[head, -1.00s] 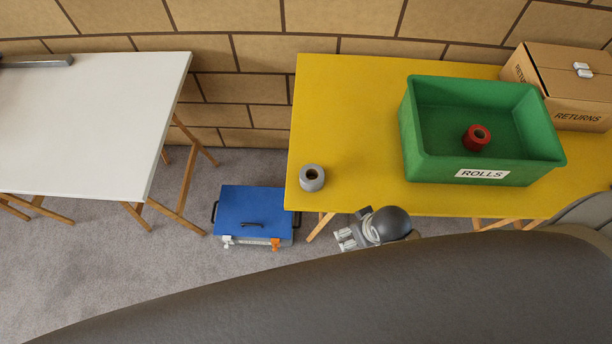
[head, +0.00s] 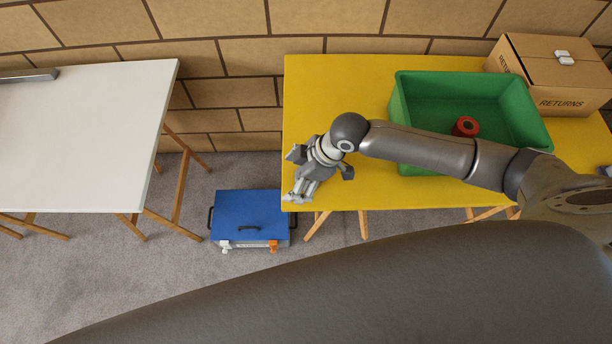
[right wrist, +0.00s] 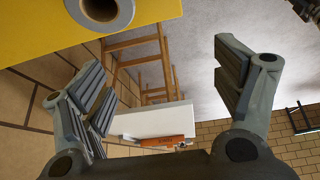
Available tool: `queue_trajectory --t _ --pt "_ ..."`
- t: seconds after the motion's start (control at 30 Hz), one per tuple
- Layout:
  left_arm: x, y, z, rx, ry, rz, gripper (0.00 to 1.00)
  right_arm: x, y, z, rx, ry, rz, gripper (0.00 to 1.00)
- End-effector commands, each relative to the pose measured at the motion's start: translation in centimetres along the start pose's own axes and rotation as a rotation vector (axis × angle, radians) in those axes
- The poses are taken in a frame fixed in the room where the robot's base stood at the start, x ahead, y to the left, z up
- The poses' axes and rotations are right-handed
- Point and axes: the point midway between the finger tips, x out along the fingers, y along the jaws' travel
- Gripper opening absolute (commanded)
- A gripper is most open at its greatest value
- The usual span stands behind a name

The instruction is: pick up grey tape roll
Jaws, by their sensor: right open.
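The grey tape roll (right wrist: 101,12) shows at the top left of the right wrist view, cut off by the frame edge. It is on the yellow table (right wrist: 30,35) with its dark hole visible. In the head view it is hidden behind my right gripper (head: 299,186), which is over the left front corner of the yellow table (head: 350,195). In the right wrist view my right gripper (right wrist: 165,88) is open, with nothing between its fingers. The roll is outside the space between them. My left gripper is not in view.
A green crate (head: 525,155) holding a red roll (head: 466,126) stands behind my right forearm. A RETURNS carton (head: 550,85) is at the back right. A blue toolbox (head: 246,213) is on the floor between the yellow table and a white table (head: 90,140).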

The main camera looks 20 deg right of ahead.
Motion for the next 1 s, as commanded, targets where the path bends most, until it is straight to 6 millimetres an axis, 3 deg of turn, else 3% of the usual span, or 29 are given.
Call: queue_trajectory --t 0.03,0.1,0.37,0.7,1.0 --pt "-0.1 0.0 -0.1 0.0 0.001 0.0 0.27 -1.0 1.5 1.1 -0.017 -0.027 0.002 0.86" --pt "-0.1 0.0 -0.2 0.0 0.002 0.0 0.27 -1.9 2.6 2.4 -0.027 -0.052 -0.009 0.86" --pt "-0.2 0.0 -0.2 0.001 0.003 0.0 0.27 -3.9 4.8 5.3 -0.016 -0.096 -0.025 0.86" --pt "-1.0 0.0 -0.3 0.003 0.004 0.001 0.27 0.6 4.7 5.8 -0.013 -0.096 -0.028 0.86" --pt "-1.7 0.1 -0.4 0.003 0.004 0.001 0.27 2.6 4.7 6.0 -0.013 -0.097 -0.028 0.86"
